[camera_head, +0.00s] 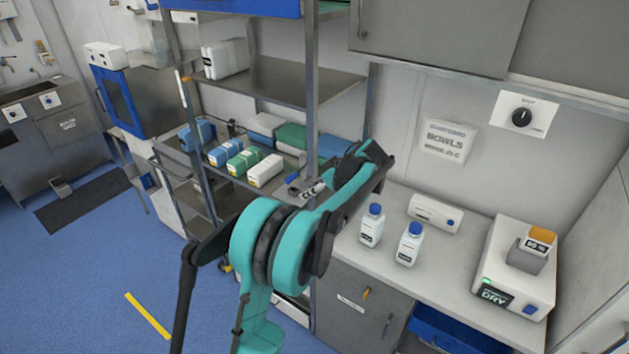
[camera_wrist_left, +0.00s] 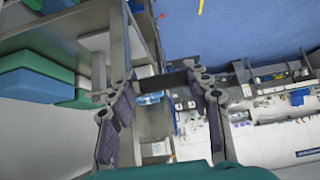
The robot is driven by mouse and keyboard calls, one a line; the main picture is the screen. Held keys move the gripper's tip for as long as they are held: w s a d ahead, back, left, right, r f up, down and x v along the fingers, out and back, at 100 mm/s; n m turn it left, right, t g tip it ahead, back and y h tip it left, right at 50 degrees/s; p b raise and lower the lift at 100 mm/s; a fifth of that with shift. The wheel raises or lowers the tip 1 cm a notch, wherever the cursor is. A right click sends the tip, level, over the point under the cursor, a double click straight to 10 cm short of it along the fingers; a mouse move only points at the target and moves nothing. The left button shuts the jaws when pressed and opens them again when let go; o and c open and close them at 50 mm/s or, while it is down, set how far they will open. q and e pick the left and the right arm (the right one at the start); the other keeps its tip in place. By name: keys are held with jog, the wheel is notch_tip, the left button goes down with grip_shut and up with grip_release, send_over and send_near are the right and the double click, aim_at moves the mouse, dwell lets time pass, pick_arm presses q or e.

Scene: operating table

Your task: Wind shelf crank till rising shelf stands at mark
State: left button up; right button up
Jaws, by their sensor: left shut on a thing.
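The metal shelf rack (camera_head: 310,100) stands at centre-left. Its middle shelf (camera_head: 222,182) carries blue, green and white boxes. I cannot tell for sure that this is the rising shelf. A pale strip with an orange spot (camera_head: 183,90) is on the left front post; whether it is the mark is unclear. My left gripper (camera_head: 306,189) is at the right front post, partly hidden by my arm. In the left wrist view, its fingers (camera_wrist_left: 165,82) are shut on a dark bar, apparently the crank handle (camera_wrist_left: 172,81). The rest of the crank is not clear. My right gripper is out of view.
An upper shelf (camera_head: 280,78) holds a white container (camera_head: 226,59). The right counter (camera_head: 440,260) carries two blue-capped bottles (camera_head: 372,226) and a white DRY device (camera_head: 510,275). Blue floor (camera_head: 90,290) is open at left.

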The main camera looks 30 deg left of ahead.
pick_arm(q)
jog(key=shift+s+a+r+g+h+p, duration=0.15)
jog(key=shift+a+r+h+p, duration=0.15)
jog(key=shift+h+p, duration=0.7)
jog(key=shift+w+a+r+g+h+p, duration=0.1)
jog(key=shift+a+r+h+p, duration=0.2)
jog(key=shift+h+p, duration=0.7)
jog(key=shift+s+a+r+g+h+p, duration=0.15)
jog(key=shift+a+r+h+p, duration=0.15)
jog(key=shift+h+p, duration=0.7)
jog(key=shift+h, duration=0.4)
jog(key=o, duration=0.8)
jog(key=shift+c, duration=0.2)
jog(key=shift+o, duration=1.2)
jog(key=shift+a, duration=0.1)
jog(key=shift+r, duration=0.1)
